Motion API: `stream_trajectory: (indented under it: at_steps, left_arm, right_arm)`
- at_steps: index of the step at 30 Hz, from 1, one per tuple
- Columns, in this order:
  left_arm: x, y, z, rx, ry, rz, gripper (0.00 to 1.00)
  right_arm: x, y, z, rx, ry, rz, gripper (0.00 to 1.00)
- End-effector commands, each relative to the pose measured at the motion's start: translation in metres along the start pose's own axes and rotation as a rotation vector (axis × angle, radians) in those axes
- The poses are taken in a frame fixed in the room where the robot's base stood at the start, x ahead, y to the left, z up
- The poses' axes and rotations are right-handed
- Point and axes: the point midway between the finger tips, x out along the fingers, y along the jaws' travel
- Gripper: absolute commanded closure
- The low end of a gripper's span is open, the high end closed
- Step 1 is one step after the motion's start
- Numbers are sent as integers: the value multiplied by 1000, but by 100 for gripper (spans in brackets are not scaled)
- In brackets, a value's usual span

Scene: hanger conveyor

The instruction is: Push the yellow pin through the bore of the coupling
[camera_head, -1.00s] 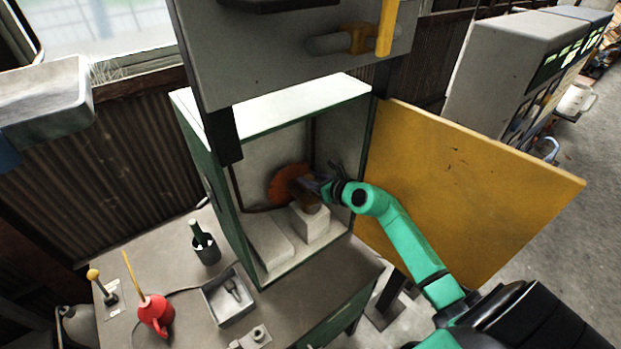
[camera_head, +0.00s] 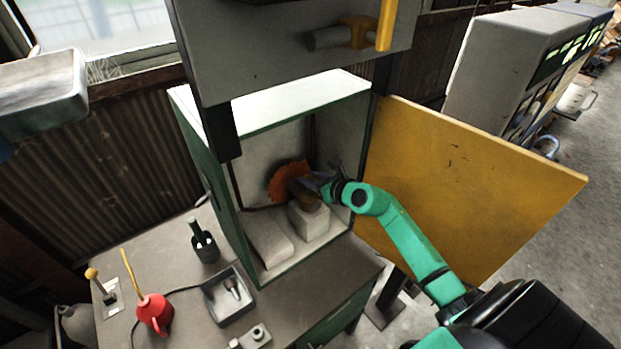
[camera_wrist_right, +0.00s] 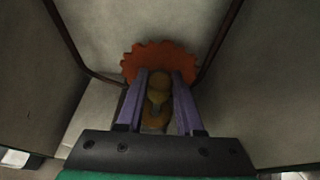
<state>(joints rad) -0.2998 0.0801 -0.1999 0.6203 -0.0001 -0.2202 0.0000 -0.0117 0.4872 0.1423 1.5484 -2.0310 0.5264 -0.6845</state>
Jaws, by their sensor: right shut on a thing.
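My right gripper (camera_head: 316,186) reaches into the open cabinet from the right. In the wrist view, its purple fingers (camera_wrist_right: 160,95) are shut on a dull yellow-brown piece with a rounded end, which I take for the yellow pin (camera_wrist_right: 159,79). In the head view, a brown piece (camera_head: 302,196), perhaps the coupling, shows at the fingertips above a pale block (camera_head: 309,222). An orange toothed disc (camera_head: 288,180) stands behind it. The bore is not visible, and I cannot tell whether the pin is in it. My left gripper is not in view.
The cabinet (camera_head: 290,110) has side walls close around my right gripper. Its yellow door (camera_head: 470,190) stands open at the right. The bench carries a red oil can (camera_head: 154,312), a grey tray (camera_head: 229,298) and a dark cup (camera_head: 205,247). A grey panel hangs above.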

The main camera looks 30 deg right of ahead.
Motion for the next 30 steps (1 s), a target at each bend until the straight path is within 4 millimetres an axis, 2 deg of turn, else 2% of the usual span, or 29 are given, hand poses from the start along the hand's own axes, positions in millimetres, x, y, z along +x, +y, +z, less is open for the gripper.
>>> stream_trajectory:
  at_steps: [30]
  left_arm:
    - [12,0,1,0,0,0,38]
  right_arm:
    - [5,0,-13,-1,0,0,100]
